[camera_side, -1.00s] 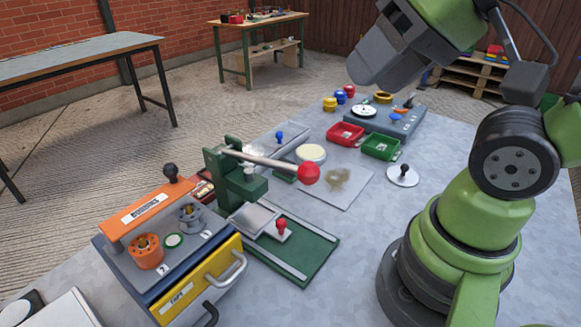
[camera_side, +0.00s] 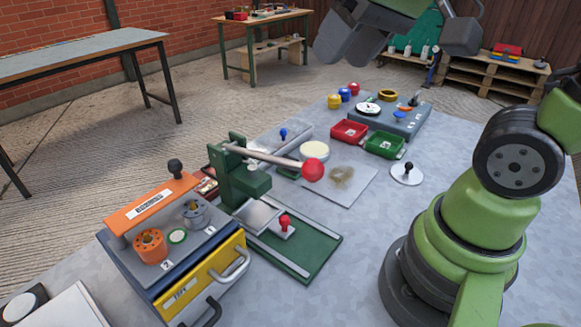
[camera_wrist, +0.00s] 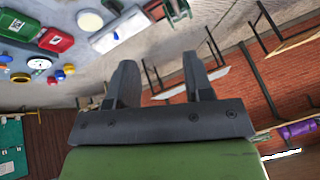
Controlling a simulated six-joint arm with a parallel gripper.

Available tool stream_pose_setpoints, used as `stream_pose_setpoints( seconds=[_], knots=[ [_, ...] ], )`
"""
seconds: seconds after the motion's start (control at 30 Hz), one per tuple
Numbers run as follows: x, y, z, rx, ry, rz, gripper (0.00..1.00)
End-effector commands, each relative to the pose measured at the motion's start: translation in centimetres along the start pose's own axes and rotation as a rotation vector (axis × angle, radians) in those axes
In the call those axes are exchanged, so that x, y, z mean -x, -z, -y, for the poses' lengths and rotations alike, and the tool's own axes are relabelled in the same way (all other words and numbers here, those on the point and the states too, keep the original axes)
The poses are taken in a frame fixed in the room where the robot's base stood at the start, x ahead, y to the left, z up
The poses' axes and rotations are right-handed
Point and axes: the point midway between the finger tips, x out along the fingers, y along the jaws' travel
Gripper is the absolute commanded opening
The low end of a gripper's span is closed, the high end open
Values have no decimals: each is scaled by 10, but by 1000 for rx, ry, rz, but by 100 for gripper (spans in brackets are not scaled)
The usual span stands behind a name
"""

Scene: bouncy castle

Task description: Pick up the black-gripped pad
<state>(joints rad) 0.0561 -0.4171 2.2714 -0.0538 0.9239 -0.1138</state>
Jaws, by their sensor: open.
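The black-gripped pad (camera_side: 407,175) is a round white disc with a black knob standing up from it. It lies flat on the grey table, right of the stained plate and in front of the green tray. I cannot make it out in the wrist view. My gripper (camera_side: 345,48) is high above the far part of the table, well away from the pad. In the wrist view my gripper (camera_wrist: 160,80) has its two dark fingers apart with nothing between them.
A green press (camera_side: 243,185) with a red-knobbed lever and an orange-topped drawer box (camera_side: 150,205) stand to the left. Red (camera_side: 349,132) and green (camera_side: 384,145) trays and a grey gauge box (camera_side: 412,122) lie behind the pad. The table around the pad is clear.

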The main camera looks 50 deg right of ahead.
Motion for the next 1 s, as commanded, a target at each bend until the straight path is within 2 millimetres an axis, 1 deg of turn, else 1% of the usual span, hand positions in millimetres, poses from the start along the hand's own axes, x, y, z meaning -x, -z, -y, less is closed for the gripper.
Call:
stream_pose_setpoints(
  seconds=[0.03, 0.17, 0.2, 0.27, 0.33, 0.43, 0.47, 0.5, 0.6, 0.7, 0.8, 1.0],
  knots=[
    [-11, 16, -3, 15, -26, 34, 47],
    [-42, 50, -13, 68, -78, 109, 47],
    [-53, 59, -18, 84, -92, 135, 47],
    [-72, 72, -26, 108, -111, 172, 47],
    [-95, 84, -36, 136, -131, 218, 47],
    [-132, 97, -55, 175, -153, 285, 47],
    [-143, 99, -61, 187, -159, 306, 47],
    [-159, 102, -69, 202, -165, 332, 47],
    [-194, 103, -90, 237, -176, 393, 47],
    [-222, 100, -107, 264, -180, 442, 47],
    [-240, 96, -118, 282, -181, 473, 47],
    [-262, 87, -128, 294, -181, 495, 47]
  ],
)
